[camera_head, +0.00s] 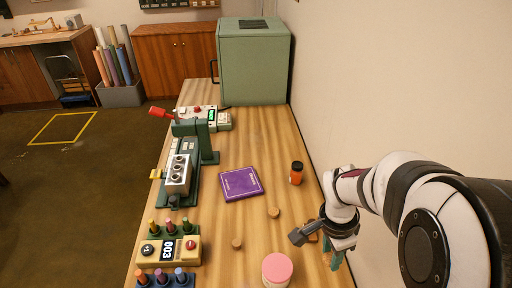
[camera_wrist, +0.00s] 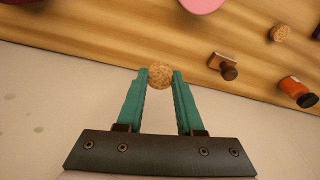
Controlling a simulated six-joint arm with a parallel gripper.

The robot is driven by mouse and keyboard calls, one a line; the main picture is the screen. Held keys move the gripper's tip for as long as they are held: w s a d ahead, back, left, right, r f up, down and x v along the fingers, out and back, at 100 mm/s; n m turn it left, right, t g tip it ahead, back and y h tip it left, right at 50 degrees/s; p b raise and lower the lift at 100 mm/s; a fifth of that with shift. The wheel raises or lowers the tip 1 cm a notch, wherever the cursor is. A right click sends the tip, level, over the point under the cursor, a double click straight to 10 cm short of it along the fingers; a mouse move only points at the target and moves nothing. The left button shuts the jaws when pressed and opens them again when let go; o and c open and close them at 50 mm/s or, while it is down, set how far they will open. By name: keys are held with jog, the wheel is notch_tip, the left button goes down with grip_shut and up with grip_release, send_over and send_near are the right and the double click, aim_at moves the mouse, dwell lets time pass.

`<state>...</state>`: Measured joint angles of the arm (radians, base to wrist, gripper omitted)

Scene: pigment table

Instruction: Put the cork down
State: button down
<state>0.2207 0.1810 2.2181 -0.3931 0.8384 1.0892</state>
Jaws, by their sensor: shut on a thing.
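My gripper (camera_wrist: 160,77) is shut on a round, speckled tan cork (camera_wrist: 160,75), held between the tips of its teal fingers. In the head view, my gripper's teal fingers (camera_head: 333,258) show at the table's right edge, partly behind my wrist, and the held cork is hidden there. In the wrist view, the cork is seen against the area where the wooden table and the pale wall meet. I cannot tell its height above the table. Two other corks stand on the table, one near the middle (camera_head: 273,212) and one farther left (camera_head: 237,243).
A pink-lidded jar (camera_head: 276,270) stands at the near edge. An orange jar (camera_head: 296,173) with a black cap and a purple book (camera_head: 240,183) lie farther back. A small brown knobbed object (camera_wrist: 225,66) is near my gripper. The wall (camera_head: 350,80) borders the table's right side.

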jog(key=w+a+r+n+t+y, duration=0.1)
jog(key=w+a+r+n, duration=0.2)
jog(key=a+r+n, duration=0.35)
jog(key=w+a+r+n, duration=0.3)
jog(key=r+n, duration=0.5)
jog(key=n, duration=0.2)
jog(key=w+d+f, duration=0.3)
jog(key=w+f, duration=0.9)
jog(key=f, duration=0.4)
send_over(245, 217)
jog(key=shift+n+y, duration=0.3)
jog(key=shift+n, duration=0.15)
jog(key=f, duration=0.7)
jog(key=shift+s+d+f, duration=0.2)
jog(key=shift+s+f, duration=0.05)
jog(key=shift+a+f, duration=0.15)
jog(key=shift+f, duration=1.9)
jog(key=shift+f, duration=0.1)
jog(key=c, duration=0.5)
grip_release()
